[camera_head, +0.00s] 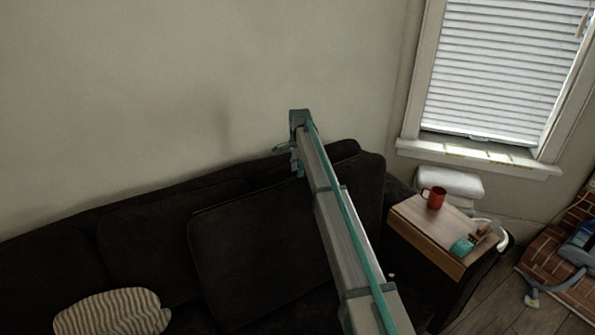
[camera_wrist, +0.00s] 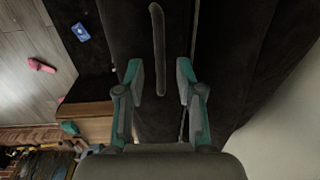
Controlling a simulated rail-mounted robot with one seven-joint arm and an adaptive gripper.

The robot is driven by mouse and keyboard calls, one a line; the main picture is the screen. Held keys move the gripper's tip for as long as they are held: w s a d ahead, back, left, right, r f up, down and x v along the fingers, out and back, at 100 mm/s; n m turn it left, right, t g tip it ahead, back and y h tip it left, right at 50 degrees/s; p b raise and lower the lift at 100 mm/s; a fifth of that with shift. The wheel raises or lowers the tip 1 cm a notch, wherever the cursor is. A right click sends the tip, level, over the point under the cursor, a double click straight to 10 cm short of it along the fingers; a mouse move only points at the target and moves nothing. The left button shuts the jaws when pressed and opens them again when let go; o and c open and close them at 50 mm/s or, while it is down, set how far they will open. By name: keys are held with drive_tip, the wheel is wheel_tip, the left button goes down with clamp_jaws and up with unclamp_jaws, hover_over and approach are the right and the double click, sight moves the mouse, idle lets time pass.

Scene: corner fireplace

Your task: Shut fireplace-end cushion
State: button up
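The dark brown sofa (camera_head: 60,235) runs along the wall. Its back cushion at the fireplace end (camera_head: 255,255) leans at an angle, partly hidden behind my arm. My gripper (camera_head: 285,150) is above the top of the sofa back, close to the wall, in the head view. In the wrist view my gripper (camera_wrist: 159,72) is open, with two teal-and-grey fingers spread. Dark upholstery lies beyond and between them, with a narrow rounded strip (camera_wrist: 158,45) running lengthwise. Nothing is visibly held. I cannot tell whether the fingers touch the fabric.
A wooden tray (camera_head: 415,225) on the sofa arm bears a red mug (camera_head: 434,198) and a teal object (camera_head: 462,246). A striped pillow (camera_head: 112,312) lies at lower left. The window (camera_head: 500,70) and brick hearth (camera_head: 560,265) are at right. The wall is close to my gripper.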

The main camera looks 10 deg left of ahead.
drive_tip(key=shift+f, duration=1)
drive_tip(key=shift+w, duration=0.1)
clamp_jaws()
